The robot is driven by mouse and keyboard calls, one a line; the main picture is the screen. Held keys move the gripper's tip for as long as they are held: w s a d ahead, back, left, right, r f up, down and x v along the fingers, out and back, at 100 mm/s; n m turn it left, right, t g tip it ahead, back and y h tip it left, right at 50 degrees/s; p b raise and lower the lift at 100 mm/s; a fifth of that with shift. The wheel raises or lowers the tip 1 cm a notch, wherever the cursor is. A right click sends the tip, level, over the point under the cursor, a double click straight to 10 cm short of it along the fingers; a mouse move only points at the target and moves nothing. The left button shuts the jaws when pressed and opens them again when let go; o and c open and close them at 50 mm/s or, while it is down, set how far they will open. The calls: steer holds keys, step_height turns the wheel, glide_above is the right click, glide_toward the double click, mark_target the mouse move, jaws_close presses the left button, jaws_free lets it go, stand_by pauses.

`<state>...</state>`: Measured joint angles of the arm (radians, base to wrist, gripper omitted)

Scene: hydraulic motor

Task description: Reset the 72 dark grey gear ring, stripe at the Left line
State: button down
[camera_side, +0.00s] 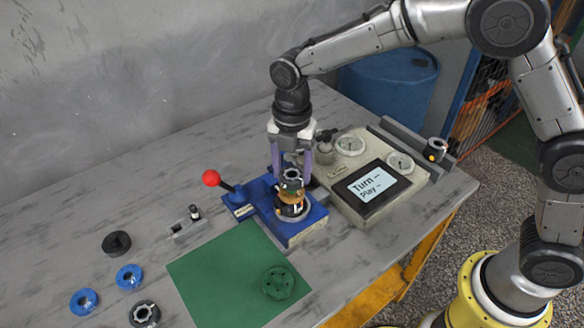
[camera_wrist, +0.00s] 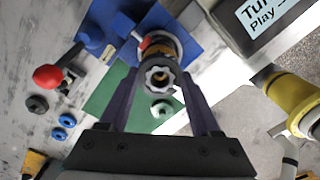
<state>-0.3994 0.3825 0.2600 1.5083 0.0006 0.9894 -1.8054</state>
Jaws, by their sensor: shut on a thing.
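The dark grey gear ring (camera_side: 291,176), with a notched, light-edged bore, is at the top of a stack at the blue fixture (camera_side: 309,231). It also shows in the wrist view (camera_wrist: 161,79). My gripper (camera_side: 291,178) points straight down, its two purple fingers on either side of the ring and shut on it. Brass-orange and dark parts (camera_side: 291,198) sit directly below the ring in the fixture. I cannot tell whether the ring touches them. The stripe and Left line are too small to make out.
A red-knobbed lever (camera_side: 211,178) rises at the fixture's left. A gauge box with a screen (camera_side: 371,187) reading "Turn – Play –" stands close on the right. A green mat (camera_side: 220,275) bears a green disc (camera_side: 278,283). Several loose rings lie at the left.

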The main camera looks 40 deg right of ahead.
steer(key=shift+f, duration=0.1)
steer(key=shift+f, duration=0.6)
steer(key=shift+f, duration=0.45)
stand_by(0.5)
jaws_free()
steer(key=shift+f, duration=0.1)
stand_by(0.4)
steer(key=shift+r, duration=3.6)
